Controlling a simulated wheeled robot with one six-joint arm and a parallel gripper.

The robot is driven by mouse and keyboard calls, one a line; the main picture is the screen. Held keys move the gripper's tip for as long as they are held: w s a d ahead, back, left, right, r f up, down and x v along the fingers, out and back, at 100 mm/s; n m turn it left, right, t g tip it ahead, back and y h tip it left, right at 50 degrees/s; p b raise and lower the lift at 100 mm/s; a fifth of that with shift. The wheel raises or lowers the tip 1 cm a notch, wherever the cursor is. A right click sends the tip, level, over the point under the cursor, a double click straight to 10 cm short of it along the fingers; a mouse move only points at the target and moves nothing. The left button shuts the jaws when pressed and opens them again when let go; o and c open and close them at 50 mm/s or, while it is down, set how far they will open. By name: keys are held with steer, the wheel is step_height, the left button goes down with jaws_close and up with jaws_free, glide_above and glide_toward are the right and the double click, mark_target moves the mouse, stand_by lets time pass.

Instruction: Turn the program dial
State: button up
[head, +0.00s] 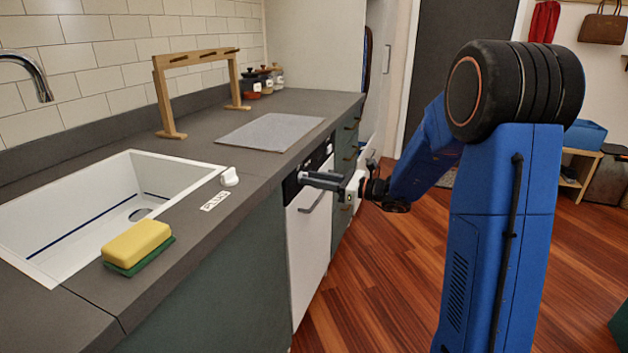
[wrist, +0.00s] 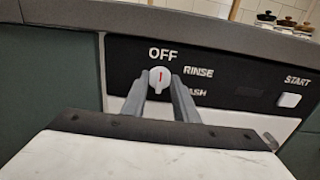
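The program dial (wrist: 159,78) is a small round white knob with a red mark, on the black control panel (wrist: 227,85) of the white dishwasher (head: 308,235). Its red mark points up toward the OFF label. My gripper (wrist: 160,81) is in front of it, one grey finger at each side of the knob. The fingers are apart with a narrow gap, and I cannot tell whether they touch the knob. In the head view my gripper (head: 309,180) reaches the panel from the right. The WASH label is partly hidden behind the right finger.
The START button (wrist: 289,100) is to the right on the panel. The dark countertop (head: 200,150) overhangs just above. A handle (head: 315,201) sits on the dishwasher front below my gripper. A sink (head: 110,170), sponge (head: 137,245) and grey mat (head: 268,132) are on the counter.

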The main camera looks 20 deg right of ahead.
steer(key=shift+c, duration=0.7)
jaws_close()
steer(key=m, duration=1.1)
steer(key=shift+w+d+f+m, duration=0.1)
steer(key=shift+w+m, duration=0.05)
steer(key=shift+m, duration=0.15)
steer(key=shift+o, duration=0.7)
jaws_free()
